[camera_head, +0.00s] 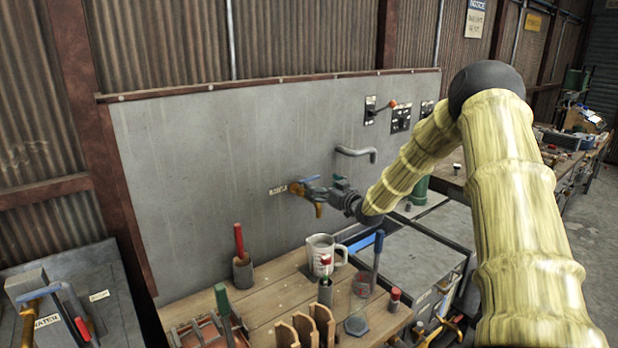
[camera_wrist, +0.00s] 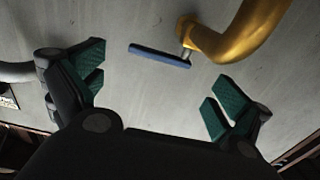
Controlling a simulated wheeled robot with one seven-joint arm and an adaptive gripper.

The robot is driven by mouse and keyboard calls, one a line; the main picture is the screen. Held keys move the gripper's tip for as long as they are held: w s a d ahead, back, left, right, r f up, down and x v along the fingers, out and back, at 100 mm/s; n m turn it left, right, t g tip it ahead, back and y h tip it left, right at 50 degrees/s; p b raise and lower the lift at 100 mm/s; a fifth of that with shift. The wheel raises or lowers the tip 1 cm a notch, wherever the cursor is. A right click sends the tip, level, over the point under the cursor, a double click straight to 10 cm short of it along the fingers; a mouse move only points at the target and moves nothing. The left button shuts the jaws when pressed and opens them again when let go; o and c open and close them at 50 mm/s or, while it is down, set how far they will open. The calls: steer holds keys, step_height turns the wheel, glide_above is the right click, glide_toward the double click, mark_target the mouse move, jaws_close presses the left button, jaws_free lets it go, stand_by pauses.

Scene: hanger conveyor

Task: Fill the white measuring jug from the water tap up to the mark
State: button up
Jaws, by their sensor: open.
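The white measuring jug (camera_head: 319,262) with a red print stands upright on the wooden bench, below the water tap. Its inside and any water level cannot be made out. The brass water tap (camera_head: 319,210) sticks out of the grey wall panel beside a label; its blue lever (camera_head: 309,179) shows on top. My gripper (camera_head: 322,191) is at the tap, open and empty. In the wrist view my gripper (camera_wrist: 155,88) has its green-padded fingers spread wide. The blue lever (camera_wrist: 160,56) lies beyond and between them, apart from both, and the brass tap (camera_wrist: 243,33) curves at upper right.
The wooden bench (camera_head: 275,290) also holds a red-handled tool in a block (camera_head: 241,258), a blue-handled tool (camera_head: 377,255), wooden racks (camera_head: 305,327) and a red-capped item (camera_head: 394,298). A grey pipe (camera_head: 356,152) juts from the panel above my gripper. Another blue-levered valve (camera_head: 40,293) stands lower left.

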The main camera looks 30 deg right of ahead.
mark_target(311, 179)
steer(key=shift+w+a+p, duration=0.2)
steer(key=shift+w+p, duration=1.1)
steer(key=shift+w, duration=2.3)
steer(key=c, duration=1.3)
steer(key=shift+a, duration=0.15)
steer(key=shift+c, duration=0.3)
